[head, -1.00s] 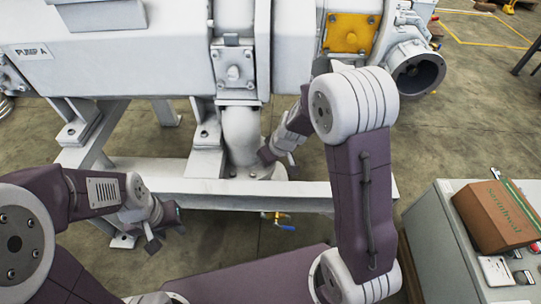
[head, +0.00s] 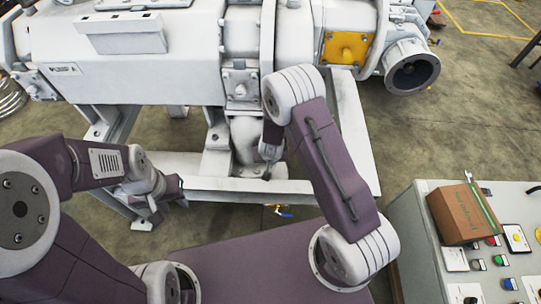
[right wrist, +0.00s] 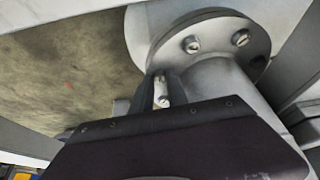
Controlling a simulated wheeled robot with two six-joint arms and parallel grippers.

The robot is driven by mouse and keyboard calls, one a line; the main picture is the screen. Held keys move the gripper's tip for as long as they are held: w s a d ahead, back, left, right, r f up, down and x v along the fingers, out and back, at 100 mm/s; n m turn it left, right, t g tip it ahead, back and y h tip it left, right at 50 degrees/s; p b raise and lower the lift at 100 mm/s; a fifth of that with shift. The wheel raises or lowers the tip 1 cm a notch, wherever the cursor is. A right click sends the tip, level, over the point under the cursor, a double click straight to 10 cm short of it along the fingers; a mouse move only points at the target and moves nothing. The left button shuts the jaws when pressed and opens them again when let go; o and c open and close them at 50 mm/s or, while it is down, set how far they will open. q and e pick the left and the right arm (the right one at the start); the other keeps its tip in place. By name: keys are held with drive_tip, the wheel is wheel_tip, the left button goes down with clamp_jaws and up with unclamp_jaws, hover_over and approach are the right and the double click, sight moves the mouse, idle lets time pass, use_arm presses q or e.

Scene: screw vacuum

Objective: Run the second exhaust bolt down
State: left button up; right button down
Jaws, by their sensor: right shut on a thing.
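The grey exhaust pipe elbow (head: 245,135) comes down from the pump onto the white frame. My right gripper (right wrist: 160,88) is shut on a small silver bolt (right wrist: 162,92) beside the pipe. Whether that bolt sits in a hole is hidden. In the head view my right gripper (head: 268,160) is low beside the elbow, partly covered by my arm. My left gripper (head: 160,203) is open and empty left of the elbow.
The white frame beam (head: 240,190) runs in front of the pipe. A control cabinet (head: 405,232) at the right carries a brown box (head: 460,217) and buttons. Open floor lies at the left.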

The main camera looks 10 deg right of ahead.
drive_tip(key=shift+w, duration=0.1)
idle(0.3)
drive_tip(key=c, duration=1.3)
unclamp_jaws()
